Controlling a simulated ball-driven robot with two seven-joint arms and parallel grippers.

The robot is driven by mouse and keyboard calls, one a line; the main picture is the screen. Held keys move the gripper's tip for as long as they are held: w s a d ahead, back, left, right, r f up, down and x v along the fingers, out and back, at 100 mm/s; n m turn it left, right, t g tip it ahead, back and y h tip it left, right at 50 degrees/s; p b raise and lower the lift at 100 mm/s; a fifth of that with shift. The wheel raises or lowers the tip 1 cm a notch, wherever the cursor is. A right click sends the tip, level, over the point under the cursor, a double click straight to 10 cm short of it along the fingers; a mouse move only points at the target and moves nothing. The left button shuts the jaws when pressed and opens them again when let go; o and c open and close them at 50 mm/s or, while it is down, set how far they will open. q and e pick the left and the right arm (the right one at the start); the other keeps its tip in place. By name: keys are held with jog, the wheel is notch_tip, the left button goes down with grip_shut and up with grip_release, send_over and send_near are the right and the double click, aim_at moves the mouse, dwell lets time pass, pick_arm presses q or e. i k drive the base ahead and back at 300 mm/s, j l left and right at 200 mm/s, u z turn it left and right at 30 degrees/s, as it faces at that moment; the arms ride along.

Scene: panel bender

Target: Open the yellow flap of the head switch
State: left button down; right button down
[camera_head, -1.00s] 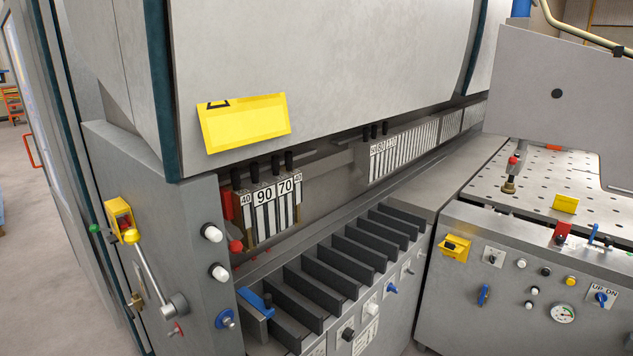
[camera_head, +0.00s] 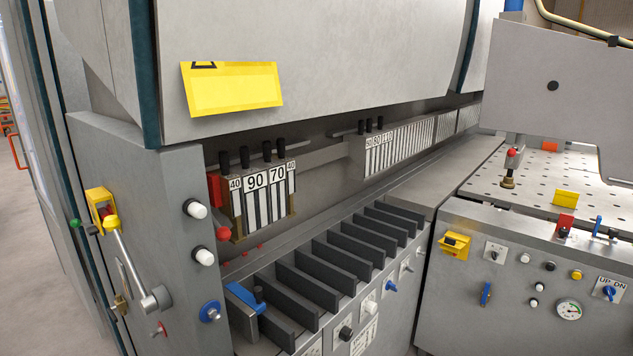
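I cannot tell for certain which yellow part is the head switch's flap. A yellow housing (camera_head: 99,205) with red inside is on the grey left column, beside a lever (camera_head: 131,259) with a yellow knob. A yellow box (camera_head: 454,245) with a dark part on its front is on the right control panel. A flat yellow plate (camera_head: 232,90) with a black mark at its top left is on the machine's upper head. Neither of my grippers is in view.
The left column (camera_head: 170,200) carries white and red knobs and a blue knob (camera_head: 210,311). Dark slot dividers (camera_head: 330,263) fill the middle bench. A perforated table (camera_head: 550,178) lies at right behind the control panel. Grey floor (camera_head: 45,270) is clear at the far left.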

aim_at(98, 223)
jog(key=j+u, duration=0.1)
jog(key=u, duration=0.3)
jog(key=j+u, duration=0.1)
jog(key=u, duration=0.25)
jog(key=j+u, duration=0.1)
jog(key=u, duration=0.3)
jog(key=i+z, duration=0.15)
jog(key=z, duration=0.25)
jog(key=i+j+z, duration=0.15)
jog(key=z, duration=0.2)
